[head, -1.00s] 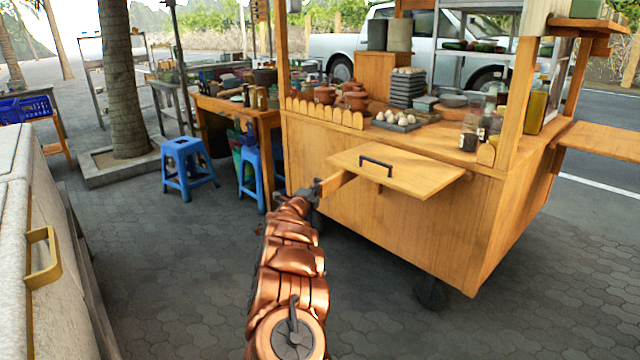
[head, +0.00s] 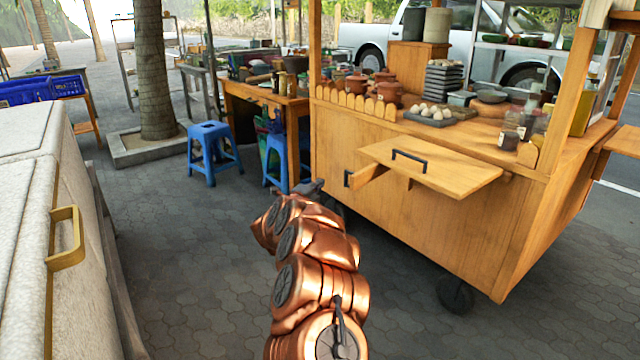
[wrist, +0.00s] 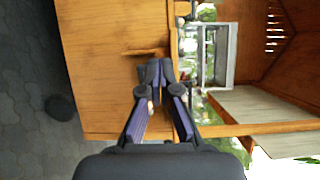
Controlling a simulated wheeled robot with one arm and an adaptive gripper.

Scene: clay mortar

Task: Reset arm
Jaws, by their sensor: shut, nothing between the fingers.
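My copper-coloured arm reaches up from the bottom of the head view. Its gripper (head: 312,188) is small and partly hidden behind the arm, left of the wooden food cart (head: 430,225). In the wrist view the dark gripper fingers (wrist: 160,76) meet at their tips with nothing between them. A narrow wooden piece (head: 369,178) with a black handle (head: 347,179) sticks out of the cart front, apart from my gripper. Beside it a wooden board (head: 440,172) with a black handle (head: 408,161) on top also juts out.
A pale chest (head: 25,215) with a yellow handle (head: 66,240) stands at left. Blue stools (head: 210,148), a wooden table (head: 250,100) and a tree trunk (head: 152,70) are behind. Clay pots (head: 385,88) and eggs (head: 437,112) sit on the cart. Paved floor lies clear between chest and cart.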

